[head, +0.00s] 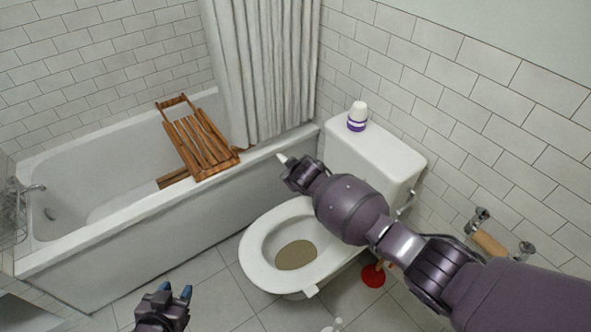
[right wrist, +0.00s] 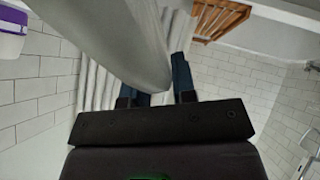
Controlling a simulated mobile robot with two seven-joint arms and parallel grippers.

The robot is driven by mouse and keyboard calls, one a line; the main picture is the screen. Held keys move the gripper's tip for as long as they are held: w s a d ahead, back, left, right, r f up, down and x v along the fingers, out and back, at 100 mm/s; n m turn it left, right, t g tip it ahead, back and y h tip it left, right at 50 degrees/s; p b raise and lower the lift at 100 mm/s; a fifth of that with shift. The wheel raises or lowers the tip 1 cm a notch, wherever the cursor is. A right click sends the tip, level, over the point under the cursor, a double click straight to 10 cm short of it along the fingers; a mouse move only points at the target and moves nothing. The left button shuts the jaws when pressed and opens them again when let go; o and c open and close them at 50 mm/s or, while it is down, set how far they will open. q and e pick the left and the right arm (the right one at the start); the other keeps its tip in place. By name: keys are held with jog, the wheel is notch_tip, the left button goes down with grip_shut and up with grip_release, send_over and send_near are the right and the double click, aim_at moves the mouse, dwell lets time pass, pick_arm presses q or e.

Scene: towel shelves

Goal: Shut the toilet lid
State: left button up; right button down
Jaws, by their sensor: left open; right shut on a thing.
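The white toilet (head: 256,272) stands in the middle of the head view, its bowl uncovered and seat ring down. My right arm reaches across it from the right. My right gripper (head: 289,168) is beside the tank's front left and hides much of that area. In the right wrist view a smooth pale slab, which looks like the raised toilet lid (right wrist: 142,45), runs between the fingers of my right gripper (right wrist: 157,85), which is shut on it. The lid is mostly hidden by my arm in the head view. My left gripper (head: 176,291) is open and empty, low and left of the bowl.
A white and purple bottle (head: 357,117) stands on the tank lid (head: 385,151). The bathtub (head: 120,240) lies left, with a wooden rack (head: 200,142) across it and a curtain (head: 262,70) behind. A red-based item (head: 373,276) and a paper holder (head: 490,243) are right. Floor left of the toilet is clear.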

jog(key=c, duration=1)
grip_release()
jog(key=shift+d+f, duration=0.2)
jog(key=shift+f, duration=0.1)
jog(key=shift+r, duration=0.1)
jog(key=shift+r, duration=0.15)
